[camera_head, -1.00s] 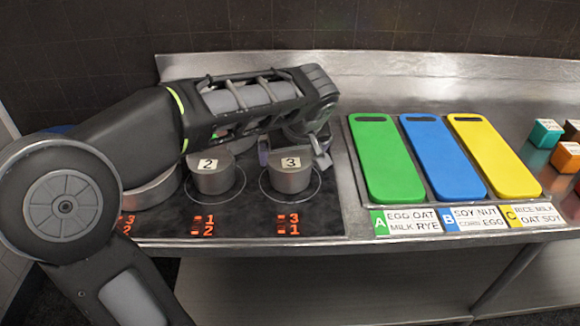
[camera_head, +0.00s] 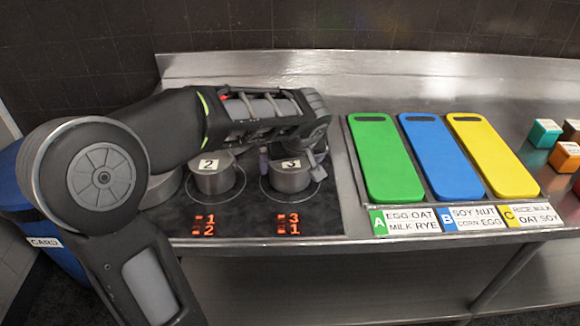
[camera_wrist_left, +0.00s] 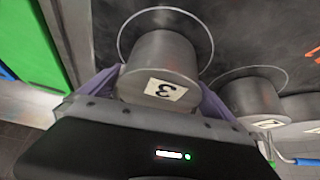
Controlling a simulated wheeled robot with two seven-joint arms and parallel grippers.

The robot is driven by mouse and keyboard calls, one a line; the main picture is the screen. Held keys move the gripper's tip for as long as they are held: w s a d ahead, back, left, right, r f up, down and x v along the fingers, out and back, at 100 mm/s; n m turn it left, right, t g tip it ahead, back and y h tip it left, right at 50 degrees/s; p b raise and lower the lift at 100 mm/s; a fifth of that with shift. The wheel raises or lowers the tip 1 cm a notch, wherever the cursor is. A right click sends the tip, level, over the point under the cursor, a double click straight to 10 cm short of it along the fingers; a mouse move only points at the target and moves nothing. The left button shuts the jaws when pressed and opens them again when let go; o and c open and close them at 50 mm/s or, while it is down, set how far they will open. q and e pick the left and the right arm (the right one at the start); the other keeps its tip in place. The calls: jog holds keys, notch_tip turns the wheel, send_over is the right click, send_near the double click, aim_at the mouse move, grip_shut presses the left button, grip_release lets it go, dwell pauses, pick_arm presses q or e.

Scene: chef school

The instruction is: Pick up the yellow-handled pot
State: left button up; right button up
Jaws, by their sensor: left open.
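A grey metal pot labelled 3 (camera_head: 291,180) stands on the right ring of the dark cooktop. It also shows in the left wrist view (camera_wrist_left: 163,58), between my purple fingers. My left gripper (camera_head: 291,160) is open, with one finger on each side of this pot's upper part. I cannot tell whether the fingers touch it. A pot labelled 2 (camera_head: 213,180) stands to its left. Another grey pot (camera_head: 162,188) further left is partly hidden by my left arm. No yellow handle is visible on any pot; handles are largely hidden. My right gripper is not in view.
Green (camera_head: 386,160), blue (camera_head: 441,160) and yellow (camera_head: 493,157) boards lie right of the cooktop (camera_head: 320,218). Small coloured blocks (camera_head: 545,133) stand at the far right. A blue bin (camera_head: 50,262) stands at left.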

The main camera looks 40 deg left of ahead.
pick_arm(q)
jog(key=shift+c, duration=0.3)
jog(key=c, duration=1.4)
